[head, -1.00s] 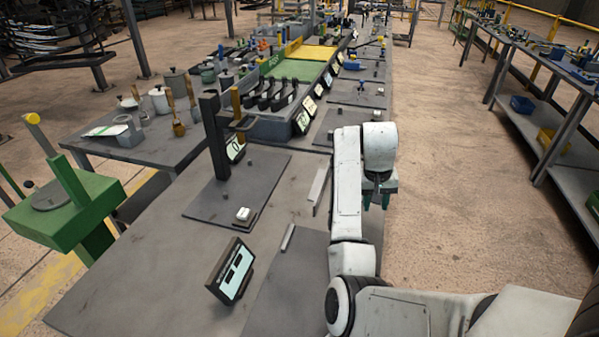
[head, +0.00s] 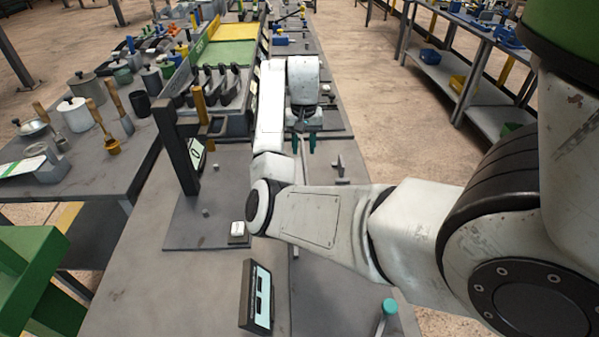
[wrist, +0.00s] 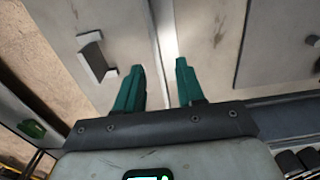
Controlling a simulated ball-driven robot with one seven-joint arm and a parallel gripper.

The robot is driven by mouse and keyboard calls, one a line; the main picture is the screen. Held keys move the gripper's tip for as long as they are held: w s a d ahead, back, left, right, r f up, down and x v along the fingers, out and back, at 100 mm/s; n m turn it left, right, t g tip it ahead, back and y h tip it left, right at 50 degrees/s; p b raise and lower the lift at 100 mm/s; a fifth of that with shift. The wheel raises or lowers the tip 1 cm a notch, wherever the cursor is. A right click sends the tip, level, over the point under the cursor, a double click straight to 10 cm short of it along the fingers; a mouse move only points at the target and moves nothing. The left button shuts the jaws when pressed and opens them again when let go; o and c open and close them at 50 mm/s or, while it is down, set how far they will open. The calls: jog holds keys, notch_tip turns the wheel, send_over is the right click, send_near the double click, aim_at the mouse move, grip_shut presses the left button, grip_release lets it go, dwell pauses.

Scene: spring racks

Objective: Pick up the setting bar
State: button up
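My gripper (head: 303,144) points down over the right side of the bench, its two green fingers apart with nothing between them. In the wrist view my gripper (wrist: 159,68) shows the same gap. A long, pale grey metal bar (wrist: 165,35), which looks like the setting bar, runs away from the camera just beyond the fingertips, roughly in line with the gap. I cannot tell how far below the fingers it lies. In the head view my arm and gripper hide most of that area.
A small dark grey bracket-like piece (wrist: 96,56) lies left of the bar; it also shows in the head view (head: 341,167). A tilted display (head: 259,296) stands at the front, and a black upright gauge stand (head: 176,147) stands left of my arm. The floor on the right is open.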

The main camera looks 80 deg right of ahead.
aim_at(305, 164)
notch_tip(305, 164, down, 3)
jog(key=shift+f, duration=0.2)
jog(key=shift+s+d+f+p, duration=0.1)
jog(key=shift+d+f+p, duration=0.2)
jog(key=shift+f, duration=1)
jog(key=shift+s+d+f+p, duration=0.1)
jog(key=shift+f+p, duration=0.3)
jog(key=shift+f, duration=0.9)
jog(key=shift+c, duration=0.4)
grip_shut()
jog(key=shift+r, duration=0.1)
